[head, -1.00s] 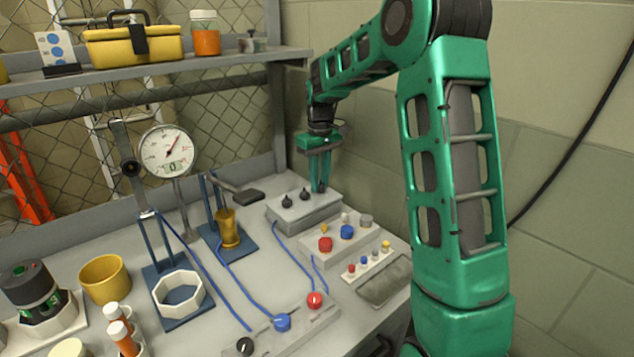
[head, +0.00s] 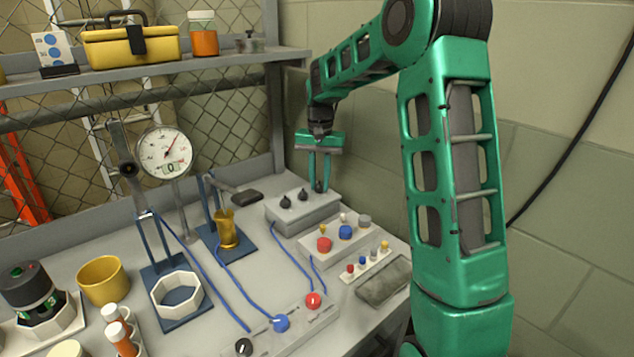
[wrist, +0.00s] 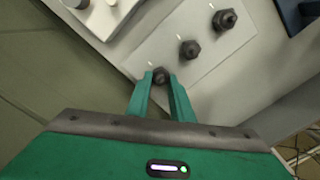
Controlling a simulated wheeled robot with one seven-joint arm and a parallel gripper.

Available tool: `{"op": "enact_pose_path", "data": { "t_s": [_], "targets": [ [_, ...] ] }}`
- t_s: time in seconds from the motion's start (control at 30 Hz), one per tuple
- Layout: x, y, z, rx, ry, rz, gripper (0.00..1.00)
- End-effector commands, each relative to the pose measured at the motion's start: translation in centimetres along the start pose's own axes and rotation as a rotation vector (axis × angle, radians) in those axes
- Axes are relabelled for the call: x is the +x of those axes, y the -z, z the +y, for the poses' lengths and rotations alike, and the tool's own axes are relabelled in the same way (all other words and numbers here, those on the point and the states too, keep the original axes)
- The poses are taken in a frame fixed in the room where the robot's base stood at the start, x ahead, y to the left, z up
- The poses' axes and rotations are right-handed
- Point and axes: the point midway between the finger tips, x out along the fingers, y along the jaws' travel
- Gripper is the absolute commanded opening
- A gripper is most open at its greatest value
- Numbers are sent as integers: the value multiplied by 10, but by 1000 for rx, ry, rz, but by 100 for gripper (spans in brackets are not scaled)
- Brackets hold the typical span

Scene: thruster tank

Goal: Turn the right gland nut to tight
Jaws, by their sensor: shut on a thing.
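The grey gland box (head: 303,211) stands at the back right of the bench with a row of dark gland nuts on its top. The left nut (head: 286,201) and the middle nut (head: 303,194) show free in the head view. They also show in the wrist view, the middle one (wrist: 189,49) nearer and the left one (wrist: 224,19) farther. My gripper (head: 319,190) points down over the box's right end. In the wrist view its green fingers are shut on the right gland nut (wrist: 160,74), which is partly hidden between the fingertips. White marks sit beside the nuts.
A panel with red and blue knobs (head: 325,245) stands just in front of the box. Blue hoses run from the box across the bench. A dial gauge (head: 165,152) and a brass cup (head: 227,229) stand to the left. The wall is close on the right.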

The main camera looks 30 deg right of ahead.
Motion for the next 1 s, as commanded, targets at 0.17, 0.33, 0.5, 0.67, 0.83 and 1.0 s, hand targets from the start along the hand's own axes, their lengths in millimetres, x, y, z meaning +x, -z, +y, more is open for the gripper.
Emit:
{"op": "enact_pose_path", "data": {
  "t_s": [0.17,0.33,0.5,0.67,0.83,1.0],
  "targets": [
    [-1,-1,-4,65,5,2,0],
    [-1,-1,-4,101,6,2,0],
    [-2,-1,-4,113,6,2,0],
    [-2,-1,-4,113,6,2,0],
    [-2,-1,-4,112,6,2,25],
    [-1,-1,-3,115,4,2,39]
  ]
}}
